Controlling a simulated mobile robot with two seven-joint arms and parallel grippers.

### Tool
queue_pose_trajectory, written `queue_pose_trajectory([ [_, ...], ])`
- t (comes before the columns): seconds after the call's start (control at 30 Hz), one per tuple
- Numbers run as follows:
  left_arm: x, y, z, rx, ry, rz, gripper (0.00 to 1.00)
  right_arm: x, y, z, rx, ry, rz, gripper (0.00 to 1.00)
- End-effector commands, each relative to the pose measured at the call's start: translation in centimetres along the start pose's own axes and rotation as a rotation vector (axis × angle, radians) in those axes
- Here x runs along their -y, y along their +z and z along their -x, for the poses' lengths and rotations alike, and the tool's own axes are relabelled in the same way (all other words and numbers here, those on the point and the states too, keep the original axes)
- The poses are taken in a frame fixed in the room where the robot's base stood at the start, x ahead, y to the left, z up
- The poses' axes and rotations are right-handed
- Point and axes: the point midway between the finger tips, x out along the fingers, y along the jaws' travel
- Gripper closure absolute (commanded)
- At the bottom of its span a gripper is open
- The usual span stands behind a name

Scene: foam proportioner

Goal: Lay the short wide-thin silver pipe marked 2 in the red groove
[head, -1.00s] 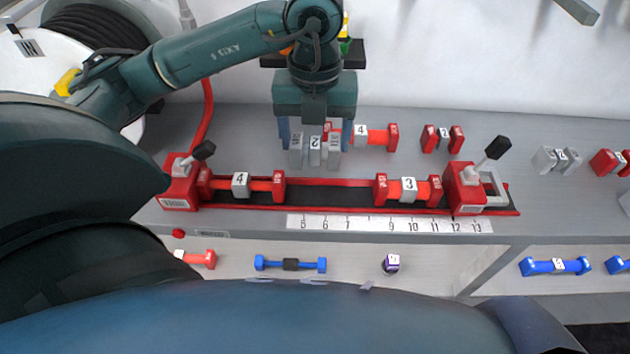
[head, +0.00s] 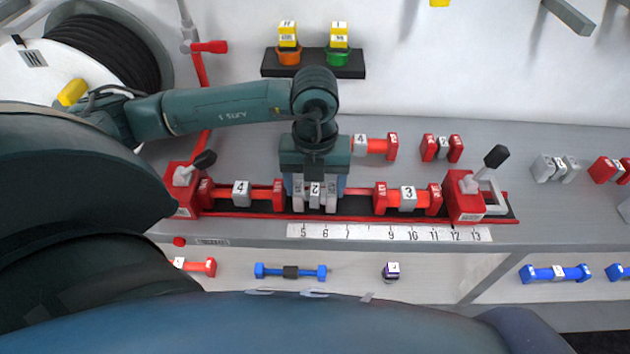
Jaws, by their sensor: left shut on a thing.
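The short silver pipe marked 2 (head: 315,196) is in my left gripper (head: 315,188), which is shut on it. The pipe is over the red groove (head: 345,213), in the gap between a red pipe marked 4 (head: 241,194) and a red pipe marked 3 (head: 408,199), both lying in the groove. It looks low, at or just above the groove floor; I cannot tell whether it touches. My gripper's body hides part of its far side. My right gripper is not in view.
Red clamps with black-knobbed levers stand at the groove's left end (head: 183,190) and right end (head: 466,197). Behind are another red pipe marked 4 (head: 375,146) and a short red one (head: 441,148). A silver pipe (head: 555,168) lies at right. A number scale (head: 390,233) runs along the front.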

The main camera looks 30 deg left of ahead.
Motion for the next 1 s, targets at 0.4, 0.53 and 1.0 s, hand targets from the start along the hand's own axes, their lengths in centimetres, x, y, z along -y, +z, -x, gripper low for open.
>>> queue_pose_trajectory([
  [0.4,0.0,0.0,-0.2,0.000,0.000,-0.001,0.19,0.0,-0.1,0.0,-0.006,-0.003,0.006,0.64],
  [0.53,0.0,0.0,0.4,0.001,-0.001,-0.001,0.19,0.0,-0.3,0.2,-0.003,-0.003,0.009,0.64],
  [1.0,0.1,0.1,9.5,0.003,-0.005,-0.001,0.19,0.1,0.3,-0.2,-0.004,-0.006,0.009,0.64],
])
